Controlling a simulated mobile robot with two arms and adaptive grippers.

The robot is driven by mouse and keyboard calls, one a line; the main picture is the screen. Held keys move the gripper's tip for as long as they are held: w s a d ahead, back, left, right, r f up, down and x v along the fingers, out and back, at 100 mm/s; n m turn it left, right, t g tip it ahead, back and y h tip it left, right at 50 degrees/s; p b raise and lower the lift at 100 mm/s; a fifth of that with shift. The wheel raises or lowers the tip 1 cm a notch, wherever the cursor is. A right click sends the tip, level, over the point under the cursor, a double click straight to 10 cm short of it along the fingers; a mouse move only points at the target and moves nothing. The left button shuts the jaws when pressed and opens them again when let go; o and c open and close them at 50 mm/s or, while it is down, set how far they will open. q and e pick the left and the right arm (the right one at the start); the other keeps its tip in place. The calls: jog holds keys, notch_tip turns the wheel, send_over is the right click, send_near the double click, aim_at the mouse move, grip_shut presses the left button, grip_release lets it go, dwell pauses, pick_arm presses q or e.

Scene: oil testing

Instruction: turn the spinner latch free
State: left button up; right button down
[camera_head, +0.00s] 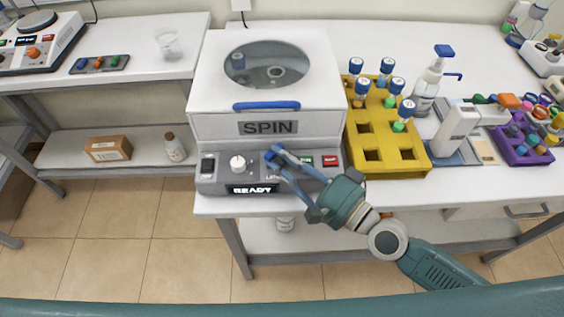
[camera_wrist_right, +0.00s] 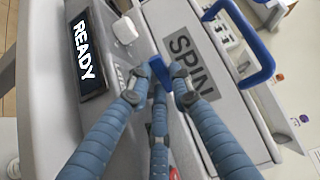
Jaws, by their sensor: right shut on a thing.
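The white spinner (camera_head: 210,85) stands on the bench with its round-windowed lid down and a blue lid handle (camera_head: 266,106). Its sloped front panel has a READY display (camera_head: 252,189), which also shows in the wrist view (camera_wrist_right: 83,50). My right gripper (camera_head: 272,157) reaches this panel from the lower right. In the wrist view its fingers (camera_wrist_right: 160,84) are closed around the small blue latch (camera_wrist_right: 158,70), just below the SPIN label (camera_wrist_right: 190,62). The fingers hide part of the latch and the lettering beside it. My left gripper is not in view.
A yellow rack (camera_head: 416,164) with several blue-capped tubes stands right beside the spinner. A pump bottle (camera_head: 429,85) and a purple rack (camera_head: 521,159) are farther right. A white knob (camera_head: 238,163) and a red button (camera_head: 330,161) flank the latch on the panel.

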jog(key=shift+f, duration=0.1)
jog(key=c, duration=1.5)
grip_release()
jog(key=shift+c, duration=0.2)
jog(key=v, duration=1.2)
